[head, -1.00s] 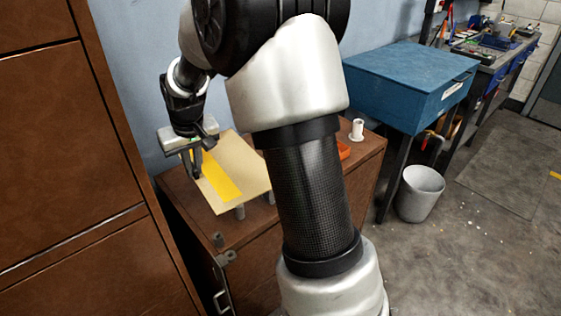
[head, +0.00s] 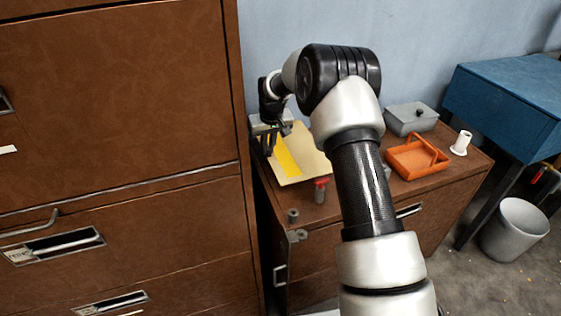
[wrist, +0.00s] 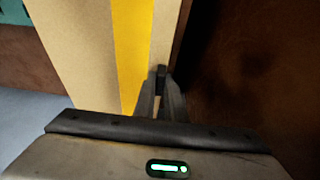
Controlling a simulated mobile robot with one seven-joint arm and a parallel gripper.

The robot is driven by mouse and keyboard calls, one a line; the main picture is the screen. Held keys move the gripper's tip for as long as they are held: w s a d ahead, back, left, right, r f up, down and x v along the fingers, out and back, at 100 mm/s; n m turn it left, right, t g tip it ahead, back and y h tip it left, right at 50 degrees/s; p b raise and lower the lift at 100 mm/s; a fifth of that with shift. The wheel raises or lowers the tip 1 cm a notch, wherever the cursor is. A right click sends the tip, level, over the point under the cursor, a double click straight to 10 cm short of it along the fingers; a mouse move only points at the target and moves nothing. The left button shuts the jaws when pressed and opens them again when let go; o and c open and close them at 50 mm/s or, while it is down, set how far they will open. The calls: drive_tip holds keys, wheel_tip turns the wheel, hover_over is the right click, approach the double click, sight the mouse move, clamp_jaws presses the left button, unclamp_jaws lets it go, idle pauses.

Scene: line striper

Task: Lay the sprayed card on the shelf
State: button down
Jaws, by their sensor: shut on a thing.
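The sprayed card (head: 312,160) is a tan sheet with a yellow stripe. It shows in the head view over the left part of the low brown cabinet, and it fills the upper left of the wrist view (wrist: 82,50). My gripper (head: 268,142) is shut on the card's edge beside the stripe. In the wrist view the fingers (wrist: 162,82) meet at the card's edge close to the yellow stripe. I cannot tell whether the card touches anything below it. I cannot pick out the shelf for certain.
The low brown cabinet (head: 440,185) carries an orange tray (head: 417,160), a grey lidded box (head: 410,118), a white spool (head: 461,143) and a red-topped small can (head: 320,190). A tall brown cabinet (head: 120,90) stands close on the left. A grey bucket (head: 514,230) stands on the floor at right.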

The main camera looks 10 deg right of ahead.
wheel_tip(320, 180, down, 8)
drive_tip(key=shift+r+b, duration=0.25)
drive_tip(key=shift+b, duration=0.1)
drive_tip(key=shift+f, duration=0.15)
drive_tip(key=c, duration=1.8)
unclamp_jaws()
